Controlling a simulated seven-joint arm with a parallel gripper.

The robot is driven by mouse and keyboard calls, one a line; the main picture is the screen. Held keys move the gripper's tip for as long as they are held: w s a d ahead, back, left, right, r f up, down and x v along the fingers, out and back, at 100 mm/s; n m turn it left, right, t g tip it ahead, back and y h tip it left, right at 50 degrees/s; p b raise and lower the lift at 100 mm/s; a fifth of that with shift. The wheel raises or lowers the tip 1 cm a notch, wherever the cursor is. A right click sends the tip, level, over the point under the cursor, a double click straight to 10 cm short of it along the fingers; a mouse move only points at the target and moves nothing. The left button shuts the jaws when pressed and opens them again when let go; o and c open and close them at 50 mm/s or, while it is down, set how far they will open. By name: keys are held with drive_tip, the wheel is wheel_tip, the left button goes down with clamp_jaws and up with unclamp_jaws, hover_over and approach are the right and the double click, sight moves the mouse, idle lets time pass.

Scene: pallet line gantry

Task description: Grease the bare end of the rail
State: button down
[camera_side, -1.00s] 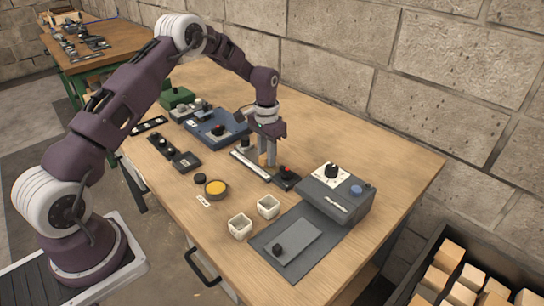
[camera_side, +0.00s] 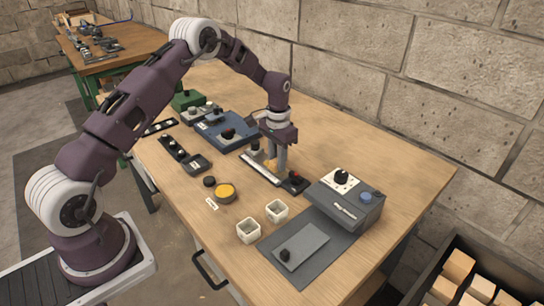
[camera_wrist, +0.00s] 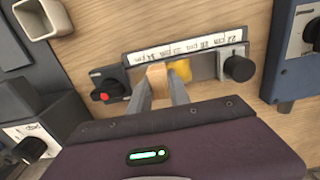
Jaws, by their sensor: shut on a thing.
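The rail unit (camera_side: 262,173) lies on the bench, with a black knob (camera_side: 255,145) at one end and a red-buttoned black block (camera_side: 297,181) at the other. My gripper (camera_side: 277,168) is low over it, shut on a small tan block (camera_wrist: 157,73). In the wrist view a yellow lump (camera_wrist: 182,69), looking like grease, shows just right of the tan block, toward the black knob (camera_wrist: 239,68). A strip marked in cm (camera_wrist: 188,41) runs behind them. I cannot tell whether the block touches the rail. A round tin of yellow grease (camera_side: 226,193) stands left of the rail.
Two white cups (camera_side: 248,231) and a grey mat with a plate (camera_side: 300,250) lie in front. A grey control box (camera_side: 345,205) stands right of the rail, a blue unit (camera_side: 225,131) behind it. Clear bench lies toward the wall.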

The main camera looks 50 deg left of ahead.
drive_tip(key=shift+d, duration=1.25)
wheel_tip(320, 180, up, 8)
drive_tip(key=shift+f, duration=0.15)
idle(0.3)
drive_tip(key=shift+f, duration=3.35)
drive_tip(key=shift+a+f, duration=0.45)
drive_tip(key=shift+a, duration=0.1)
drive_tip(key=shift+a+f, duration=0.1)
drive_tip(key=shift+a, duration=0.65)
drive_tip(key=shift+d, duration=1.35)
wheel_tip(320, 180, up, 8)
